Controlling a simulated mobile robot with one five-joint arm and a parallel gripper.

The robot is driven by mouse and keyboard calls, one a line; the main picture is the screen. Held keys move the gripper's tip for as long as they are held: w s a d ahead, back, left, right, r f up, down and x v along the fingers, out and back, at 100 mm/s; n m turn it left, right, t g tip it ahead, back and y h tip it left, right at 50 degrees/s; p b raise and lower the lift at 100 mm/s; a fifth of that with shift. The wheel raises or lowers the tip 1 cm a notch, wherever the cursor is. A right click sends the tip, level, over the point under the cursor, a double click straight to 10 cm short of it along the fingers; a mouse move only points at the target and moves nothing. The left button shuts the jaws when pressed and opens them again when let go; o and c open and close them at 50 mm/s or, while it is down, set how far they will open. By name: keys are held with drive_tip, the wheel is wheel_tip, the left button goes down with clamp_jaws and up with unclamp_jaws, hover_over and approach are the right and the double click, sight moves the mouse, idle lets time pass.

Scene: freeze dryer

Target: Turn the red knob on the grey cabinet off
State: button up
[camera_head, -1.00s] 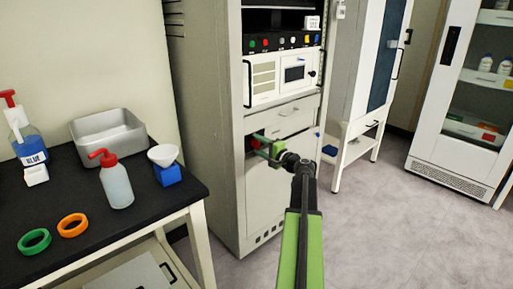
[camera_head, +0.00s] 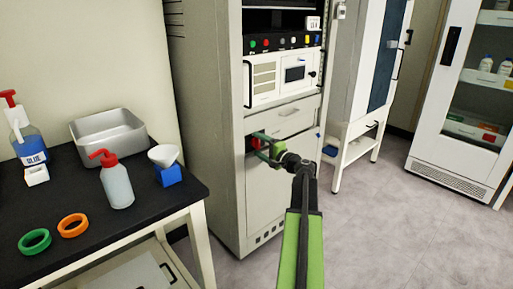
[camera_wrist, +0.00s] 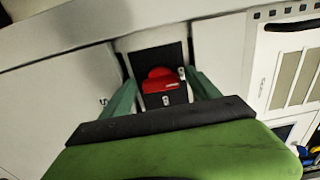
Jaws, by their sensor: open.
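The red knob (camera_wrist: 162,80) sits on a dark square panel in the front of the grey cabinet (camera_head: 212,130). In the wrist view the knob shows between my two green fingers, one on each side and apart from it. In the head view only a bit of red shows at the recess, partly hidden by my gripper (camera_head: 260,147). My gripper (camera_wrist: 160,92) is open, with its fingertips at the panel around the knob. I cannot tell exactly how the knob is turned.
Above the knob are a drawer (camera_head: 293,117), a white unit (camera_head: 283,77) and a row of coloured buttons. A black table (camera_head: 95,232) with a wash bottle (camera_head: 117,184) and metal tray (camera_head: 108,124) stands at left. The floor at right is clear.

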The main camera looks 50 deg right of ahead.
drive_tip(key=s+a, duration=0.1)
drive_tip(key=s, duration=1.6)
drive_tip(key=shift+a, duration=0.1)
